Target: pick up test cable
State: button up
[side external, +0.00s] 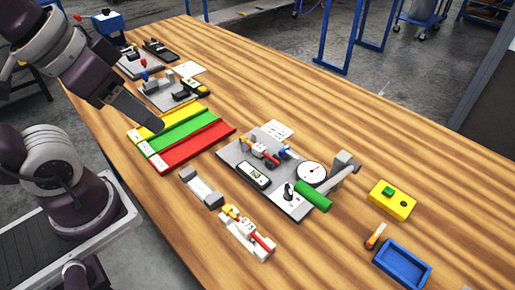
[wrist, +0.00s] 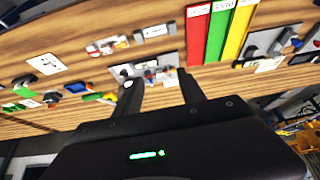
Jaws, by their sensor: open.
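I cannot tell for sure which thing is the test cable; no loose cable shows clearly. A red-and-yellow piece (side external: 262,240) lies in a white holder at the front middle of the bench, and shows small in the wrist view (wrist: 107,46). A similar red-and-orange piece (side external: 262,153) lies on a grey fixture plate (side external: 230,152) with a round dial, a meter and a green cylinder. My gripper (wrist: 158,82) is open and empty, its two fingers apart. In the side view, its dark end (side external: 155,126) is above the yellow strip of a three-colour tray.
The yellow, green and red tray (side external: 185,136) lies left of the fixture plate. More fixtures (side external: 168,92) stand behind it. A grey cradle (side external: 202,188), a blue tray (side external: 402,264) and a yellow box (side external: 391,200) are on the wooden bench (side external: 330,120). The bench's far right is clear.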

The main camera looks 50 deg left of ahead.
jog(key=w+n+g, duration=0.2)
jog(key=w+n, duration=0.4)
jog(key=w, duration=0.3)
jog(key=n+g, duration=0.4)
jog(key=n, duration=0.8)
send_over(258, 145)
notch_tip(258, 145, down, 13)
jog(key=shift+f, duration=0.1)
notch_tip(258, 145, down, 8)
jog(key=shift+r, duration=0.1)
grip_shut()
